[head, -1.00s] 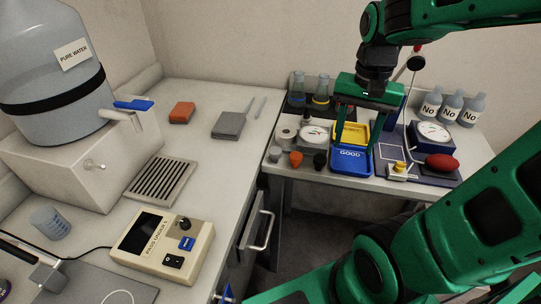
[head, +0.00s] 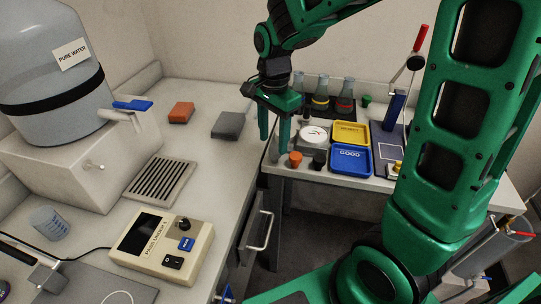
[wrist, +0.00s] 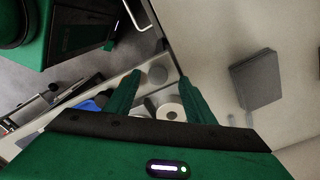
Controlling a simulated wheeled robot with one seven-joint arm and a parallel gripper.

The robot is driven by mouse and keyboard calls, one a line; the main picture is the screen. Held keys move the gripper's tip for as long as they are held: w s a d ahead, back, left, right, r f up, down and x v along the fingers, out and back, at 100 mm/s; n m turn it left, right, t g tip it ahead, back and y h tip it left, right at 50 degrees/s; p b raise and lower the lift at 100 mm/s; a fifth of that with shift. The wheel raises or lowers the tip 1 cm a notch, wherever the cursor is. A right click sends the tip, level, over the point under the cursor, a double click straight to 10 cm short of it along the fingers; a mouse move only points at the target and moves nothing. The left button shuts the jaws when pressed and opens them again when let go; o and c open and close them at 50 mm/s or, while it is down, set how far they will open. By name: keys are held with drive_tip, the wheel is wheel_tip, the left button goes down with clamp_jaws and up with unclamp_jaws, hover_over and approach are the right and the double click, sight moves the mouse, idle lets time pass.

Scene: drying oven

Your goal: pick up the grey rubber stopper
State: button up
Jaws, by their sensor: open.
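The grey rubber stopper (wrist: 157,74) shows in the wrist view as a small round grey piece between the fingertips of my gripper (wrist: 159,78). In the head view my gripper (head: 274,146) points down at the left front corner of the side table, and its fingers largely hide the stopper. The fingers are apart with nothing held. I cannot tell the exact height of the tips above the stopper.
An orange stopper (head: 296,159) and a black stopper (head: 319,159) stand just right of my gripper. Blue (head: 351,174) and yellow trays are further right. A grey block (head: 228,125) lies on the left counter.

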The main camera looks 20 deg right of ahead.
sight(274, 150)
drive_tip(key=shift+d+f, duration=0.15)
drive_tip(key=shift+f, duration=2.65)
drive_tip(key=c, duration=1.1)
